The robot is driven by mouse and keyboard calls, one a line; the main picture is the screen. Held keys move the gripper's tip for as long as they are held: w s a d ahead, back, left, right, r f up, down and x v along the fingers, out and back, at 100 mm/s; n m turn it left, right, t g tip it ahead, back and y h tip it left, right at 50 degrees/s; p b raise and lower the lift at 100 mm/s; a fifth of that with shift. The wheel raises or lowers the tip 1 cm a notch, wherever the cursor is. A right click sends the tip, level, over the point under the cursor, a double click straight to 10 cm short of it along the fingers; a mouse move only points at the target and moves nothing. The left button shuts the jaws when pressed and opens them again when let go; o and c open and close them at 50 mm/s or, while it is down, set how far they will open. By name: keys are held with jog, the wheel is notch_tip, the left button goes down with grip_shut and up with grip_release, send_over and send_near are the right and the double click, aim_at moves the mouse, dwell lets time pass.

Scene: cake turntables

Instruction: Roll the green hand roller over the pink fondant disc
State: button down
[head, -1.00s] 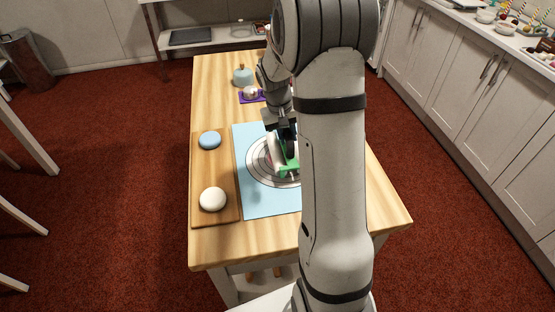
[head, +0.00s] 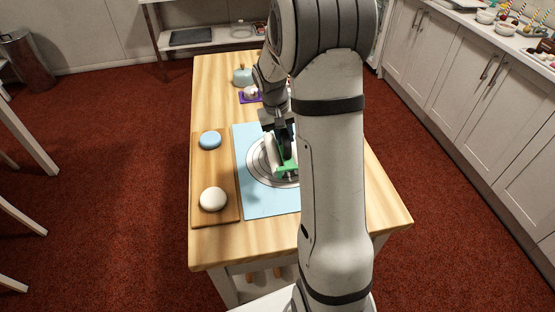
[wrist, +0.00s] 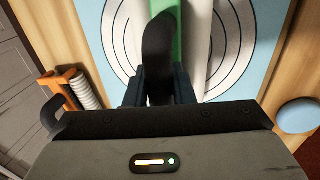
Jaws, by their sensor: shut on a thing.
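The green hand roller (head: 286,170) has a green frame, a white cylinder and a dark handle. My gripper (head: 279,125) is shut on the dark handle (wrist: 158,48). In the wrist view the green frame (wrist: 166,8) and white cylinder (wrist: 198,40) show beyond my fingers. The roller is over the ringed pale disc on the blue mat (head: 262,205); I cannot tell whether the cylinder touches what lies below. The pink fondant disc is not visible now, hidden by the roller or my arm.
My arm hides the table's right side.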

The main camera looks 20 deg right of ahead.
jog(key=shift+s+d+f, duration=0.2)
jog(key=shift+d+f, duration=0.05)
jog(key=shift+d, duration=0.2)
jog(key=shift+s+d, duration=0.15)
jog(key=shift+d, duration=0.4)
jog(key=shift+a, duration=0.1)
jog(key=shift+w+a, duration=0.2)
jog(key=shift+a, duration=0.6)
